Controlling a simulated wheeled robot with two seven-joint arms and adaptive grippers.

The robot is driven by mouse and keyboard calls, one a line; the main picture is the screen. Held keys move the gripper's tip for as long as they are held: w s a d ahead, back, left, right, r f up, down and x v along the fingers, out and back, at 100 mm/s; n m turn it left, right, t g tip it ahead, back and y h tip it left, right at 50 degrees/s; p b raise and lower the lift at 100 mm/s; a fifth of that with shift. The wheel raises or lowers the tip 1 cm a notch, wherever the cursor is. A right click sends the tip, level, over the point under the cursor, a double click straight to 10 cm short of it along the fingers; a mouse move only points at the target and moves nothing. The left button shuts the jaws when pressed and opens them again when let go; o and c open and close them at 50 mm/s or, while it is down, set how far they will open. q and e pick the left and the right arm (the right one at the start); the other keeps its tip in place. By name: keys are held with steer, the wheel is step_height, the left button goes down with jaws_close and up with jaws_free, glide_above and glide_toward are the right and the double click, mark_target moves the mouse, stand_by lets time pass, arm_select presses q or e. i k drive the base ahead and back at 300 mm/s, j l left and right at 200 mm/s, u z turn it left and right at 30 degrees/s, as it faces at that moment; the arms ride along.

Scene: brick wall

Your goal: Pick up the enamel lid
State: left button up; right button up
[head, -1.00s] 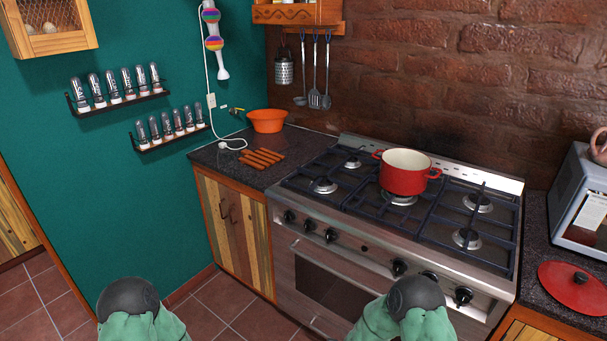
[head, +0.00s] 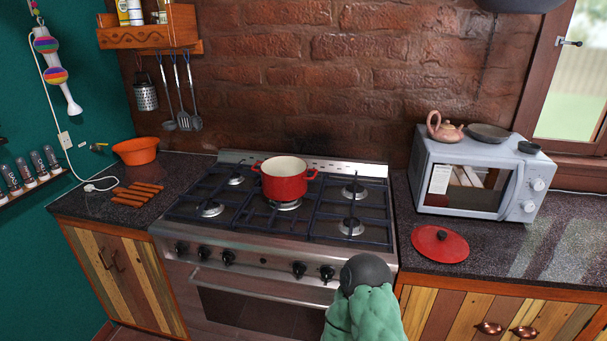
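The enamel lid (head: 425,247) is a flat red disc with a dark knob (head: 442,235). It lies on the dark counter to the right of the stove, in front of the microwave. Neither gripper's fingers can be seen.
The gas stove (head: 265,247) fills the middle. A microwave (head: 466,176) stands behind the lid, with a teapot (head: 444,128) on top. An orange bowl (head: 136,151) and several brown sticks (head: 138,193) are on the left counter. The right counter (head: 565,243) has free room.

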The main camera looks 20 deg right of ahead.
mark_target(440, 244)
steer(key=z, duration=1.85)
